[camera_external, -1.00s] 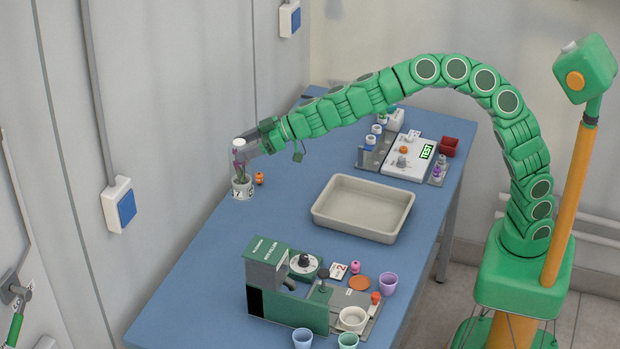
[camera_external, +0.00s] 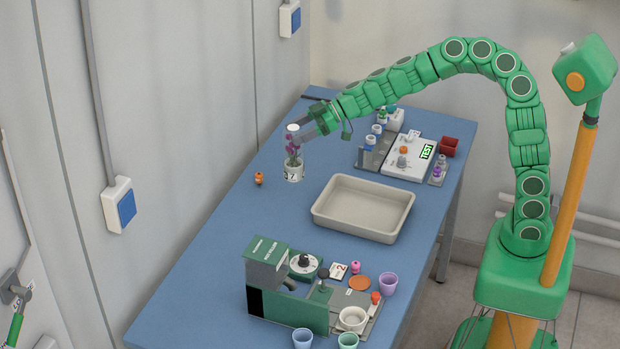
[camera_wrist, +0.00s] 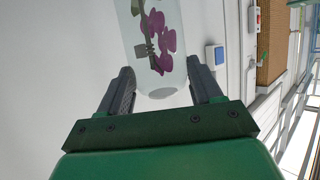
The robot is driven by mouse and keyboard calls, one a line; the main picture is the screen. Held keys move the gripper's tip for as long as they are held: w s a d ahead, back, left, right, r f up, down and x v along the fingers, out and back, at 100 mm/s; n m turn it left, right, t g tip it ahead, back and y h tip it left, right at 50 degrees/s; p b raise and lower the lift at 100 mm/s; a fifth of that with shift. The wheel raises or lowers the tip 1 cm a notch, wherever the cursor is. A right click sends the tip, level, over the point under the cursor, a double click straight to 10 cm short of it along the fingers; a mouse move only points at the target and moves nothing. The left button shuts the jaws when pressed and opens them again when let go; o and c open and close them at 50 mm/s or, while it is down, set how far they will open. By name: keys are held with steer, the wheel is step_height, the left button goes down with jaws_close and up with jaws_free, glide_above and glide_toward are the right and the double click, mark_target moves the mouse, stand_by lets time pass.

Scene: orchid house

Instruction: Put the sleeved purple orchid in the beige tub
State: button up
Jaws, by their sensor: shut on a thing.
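The sleeved purple orchid (camera_external: 292,150) is upright in a white pot with dark markings, left of and behind the beige tub in the outside view. My gripper (camera_external: 299,137) is shut on its clear sleeve near the top. I cannot tell how far the pot is above the blue table. In the wrist view the sleeve with purple blooms (camera_wrist: 160,45) stands between the two fingers of my gripper (camera_wrist: 165,85); the pot is not seen there. The beige tub (camera_external: 362,206) is wide, shallow and empty, mid-table.
A small orange object (camera_external: 259,178) sits left of the pot. A green machine (camera_external: 290,290) with cups around it fills the near end of the blue table (camera_external: 205,265). A white scale (camera_external: 408,160) and a dark red box (camera_external: 449,146) stand at the back right.

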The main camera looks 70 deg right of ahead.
steer(key=s+d+f+n+g+y, duration=0.2)
steer(key=s+d, duration=0.6)
steer(key=s, duration=0.5)
steer(key=s+n+g+y, duration=0.2)
steer(key=s+n+g, duration=0.15)
steer(key=s, duration=1.55)
steer(key=w+f, duration=1.2)
steer(key=w, duration=0.1)
steer(key=shift+w+d+f, duration=0.2)
steer(key=shift+d+f, duration=0.05)
steer(key=shift+d, duration=0.2)
steer(key=shift+f, duration=0.1)
steer(key=o, duration=1.5)
